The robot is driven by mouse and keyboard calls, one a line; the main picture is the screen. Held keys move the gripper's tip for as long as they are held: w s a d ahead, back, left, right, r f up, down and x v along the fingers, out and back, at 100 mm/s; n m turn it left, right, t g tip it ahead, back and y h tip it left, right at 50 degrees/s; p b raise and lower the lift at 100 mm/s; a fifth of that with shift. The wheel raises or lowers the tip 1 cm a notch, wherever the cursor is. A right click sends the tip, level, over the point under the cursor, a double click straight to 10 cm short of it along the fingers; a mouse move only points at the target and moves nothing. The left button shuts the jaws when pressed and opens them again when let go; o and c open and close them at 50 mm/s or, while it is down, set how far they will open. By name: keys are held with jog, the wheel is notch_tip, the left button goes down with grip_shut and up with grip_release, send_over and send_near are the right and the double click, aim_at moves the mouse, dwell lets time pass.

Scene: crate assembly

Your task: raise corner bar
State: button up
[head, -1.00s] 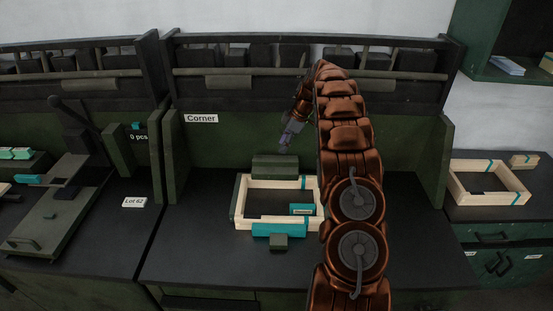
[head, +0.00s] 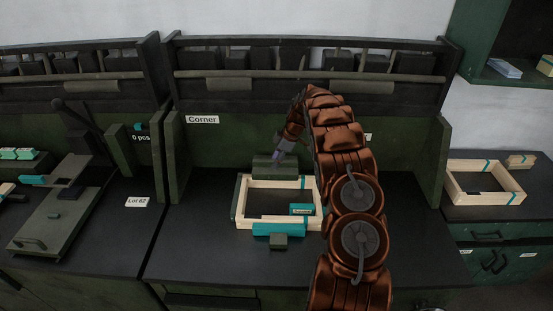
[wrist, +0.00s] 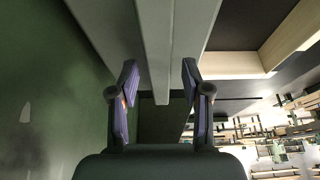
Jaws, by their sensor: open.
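The corner bar (head: 262,170) is a dark green block-like bar behind the wooden crate frame (head: 275,221), at the station labelled "Corner". In the wrist view the bar (wrist: 155,35) shows as a long grey-green piece running up between my fingers. My gripper (head: 278,161) is just over the bar, near its middle. In the wrist view my gripper (wrist: 160,68) is open, with one purple finger on each side of the bar. I cannot tell whether the fingers touch it.
A teal piece (head: 278,229) and a small green block (head: 279,242) sit at the crate's front. Green side panels (head: 179,160) and a rear rack (head: 320,72) bound the station. Another crate frame (head: 485,194) stands at the right. The bench left of the crate is clear.

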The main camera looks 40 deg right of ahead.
jog(key=shift+c, duration=0.2)
grip_shut()
dwell(0.4)
